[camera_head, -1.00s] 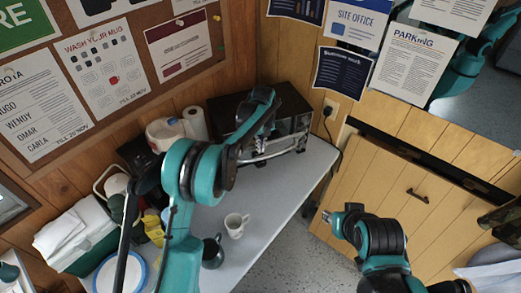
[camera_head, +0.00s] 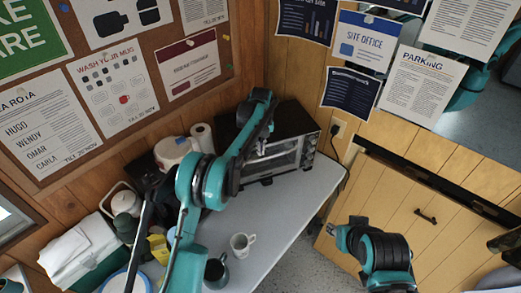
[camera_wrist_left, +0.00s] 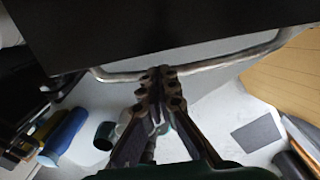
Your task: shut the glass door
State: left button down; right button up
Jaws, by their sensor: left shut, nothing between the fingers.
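The glass door (camera_head: 287,155) is the front of a dark countertop oven (camera_head: 290,118) on the grey table. It looks upright or nearly so; I cannot tell whether it is fully closed. My left gripper (camera_head: 262,147) is at the door's front, partly hidden by my arm. In the left wrist view my left gripper (camera_wrist_left: 160,75) is shut and empty, its fingertips at the silver bar handle (camera_wrist_left: 220,60), seemingly touching it. A dark panel (camera_wrist_left: 150,25) of the oven fills the top of that view. My right gripper (camera_head: 331,229) is low at the right, away from the oven; its jaws are unclear.
A white mug (camera_head: 240,243) and a dark jug (camera_head: 216,270) stand on the table (camera_head: 290,205) in front of the oven. The table right of the mug is clear.

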pick_arm(q)
jog(key=shift+r, duration=0.1)
notch_tip(320, 180, up, 12)
dwell(0.5)
jog(key=shift+s+f, duration=0.15)
jog(key=shift+f, duration=0.05)
